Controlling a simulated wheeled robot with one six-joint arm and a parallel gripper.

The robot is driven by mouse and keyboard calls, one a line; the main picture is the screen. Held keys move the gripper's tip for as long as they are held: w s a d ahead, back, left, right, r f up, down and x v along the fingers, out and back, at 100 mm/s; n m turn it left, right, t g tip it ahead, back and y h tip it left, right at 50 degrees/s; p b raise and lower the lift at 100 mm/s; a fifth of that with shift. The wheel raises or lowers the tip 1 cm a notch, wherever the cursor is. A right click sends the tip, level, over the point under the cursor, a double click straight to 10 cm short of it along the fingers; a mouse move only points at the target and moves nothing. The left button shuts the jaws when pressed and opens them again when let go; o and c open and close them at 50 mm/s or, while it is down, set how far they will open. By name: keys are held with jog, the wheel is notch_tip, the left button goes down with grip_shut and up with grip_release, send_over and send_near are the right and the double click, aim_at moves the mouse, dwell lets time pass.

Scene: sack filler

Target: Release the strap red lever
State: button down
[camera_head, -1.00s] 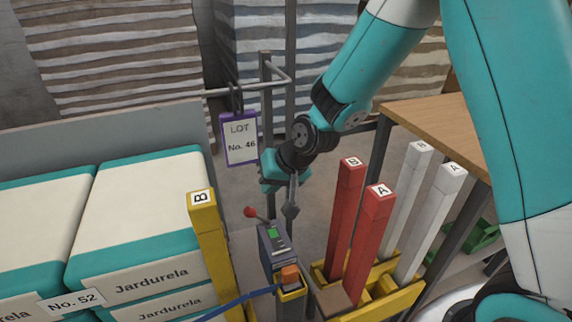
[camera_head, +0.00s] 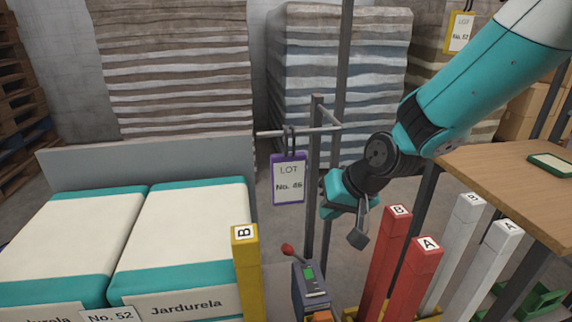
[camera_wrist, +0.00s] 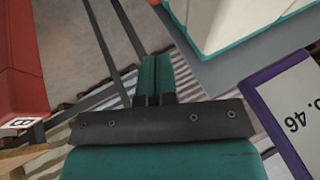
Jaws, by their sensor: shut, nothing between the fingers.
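The red lever (camera_head: 287,249) is a short rod with a red knob. It sticks up and left from the top of a grey box with a green display (camera_head: 310,278). My gripper (camera_head: 357,238) hangs to the right of the lever, clearly apart from it, and holds nothing. In the wrist view its teal fingers (camera_wrist: 152,76) are together. The lever does not show in the wrist view. An orange part (camera_head: 322,316) below the box is cut off by the bottom edge.
Red posts (camera_head: 388,255) and white posts stand right of the box, close to my gripper. A yellow post (camera_head: 246,270) stands left of it. A purple-framed lot tag (camera_head: 288,180) hangs from a rail above. White and teal sacks (camera_head: 185,235) lie left; a wooden table (camera_head: 510,180) is right.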

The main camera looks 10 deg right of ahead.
jog(key=s+a+r+n+g+p, duration=0.1)
jog(key=s+r+p, duration=0.4)
jog(key=s+r, duration=0.5)
jog(key=s+a+r+n+g+p, duration=0.1)
jog(key=s+r+n+g+p, duration=0.3)
jog(key=s+r, duration=0.6)
jog(key=s+n+p, duration=0.2)
jog(key=shift+s+a+r+n, duration=0.25)
jog(key=shift+a+r+n, duration=0.05)
jog(key=shift+r, duration=0.1)
